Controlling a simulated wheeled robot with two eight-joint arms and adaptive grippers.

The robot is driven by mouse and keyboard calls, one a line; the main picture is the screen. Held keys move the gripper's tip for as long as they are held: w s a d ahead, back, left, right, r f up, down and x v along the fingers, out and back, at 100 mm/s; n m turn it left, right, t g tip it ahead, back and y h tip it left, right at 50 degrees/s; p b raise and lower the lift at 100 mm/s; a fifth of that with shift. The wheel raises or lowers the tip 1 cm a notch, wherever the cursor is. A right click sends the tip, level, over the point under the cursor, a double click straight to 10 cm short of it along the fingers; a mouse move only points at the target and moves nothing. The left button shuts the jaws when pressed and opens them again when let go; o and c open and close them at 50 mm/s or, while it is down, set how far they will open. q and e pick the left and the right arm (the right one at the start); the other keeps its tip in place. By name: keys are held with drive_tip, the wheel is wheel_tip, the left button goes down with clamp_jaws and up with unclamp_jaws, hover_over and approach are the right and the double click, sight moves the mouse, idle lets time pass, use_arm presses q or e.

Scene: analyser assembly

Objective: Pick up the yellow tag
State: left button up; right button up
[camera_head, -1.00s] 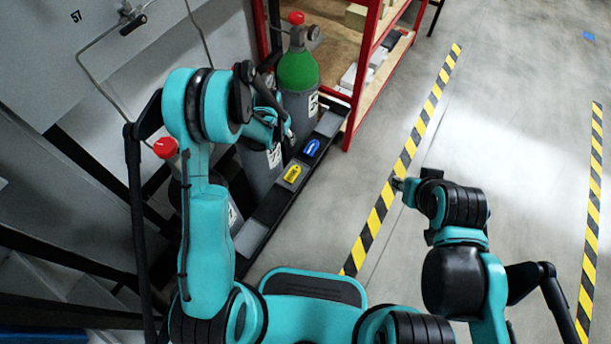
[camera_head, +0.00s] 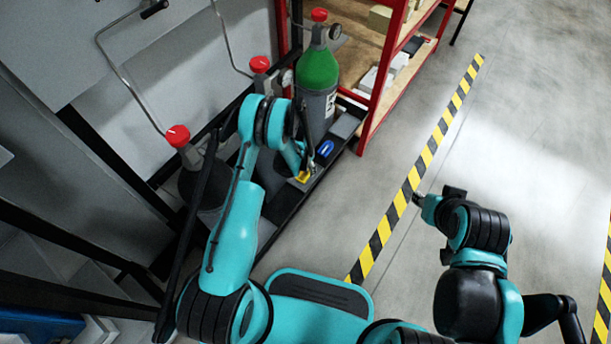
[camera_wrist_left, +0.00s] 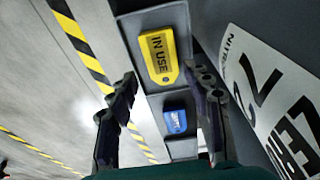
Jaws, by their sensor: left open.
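The yellow tag (camera_head: 302,177) lies on a grey pad of the dark low ledge beside the gas cylinders, partly hidden by my left arm. In the left wrist view the yellow tag (camera_wrist_left: 158,56), marked "IN USE", lies flat just beyond the fingertips. My left gripper (camera_wrist_left: 163,77) is open and empty, its two fingers on either side of the line to the tag. In the head view my left gripper (camera_head: 307,160) is close to the tag. My right gripper (camera_head: 418,198) is far to the right over the floor; its fingers are too small to read.
A blue tag (camera_head: 325,149) lies on the neighbouring pad; it also shows in the left wrist view (camera_wrist_left: 176,121). A green-topped cylinder (camera_head: 318,75) and red-capped cylinders (camera_head: 178,136) stand close by. A red shelf (camera_head: 385,70) is behind. The floor right is free.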

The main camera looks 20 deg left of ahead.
sight(305, 173)
use_arm(q)
drive_tip(key=f, duration=0.1)
drive_tip(key=f+b, duration=0.1)
drive_tip(key=f, duration=0.1)
drive_tip(key=f+b, duration=0.1)
drive_tip(key=shift+w+f, duration=0.25)
drive_tip(key=shift+f, duration=0.1)
drive_tip(key=shift+r, duration=0.15)
drive_tip(key=c, duration=0.9)
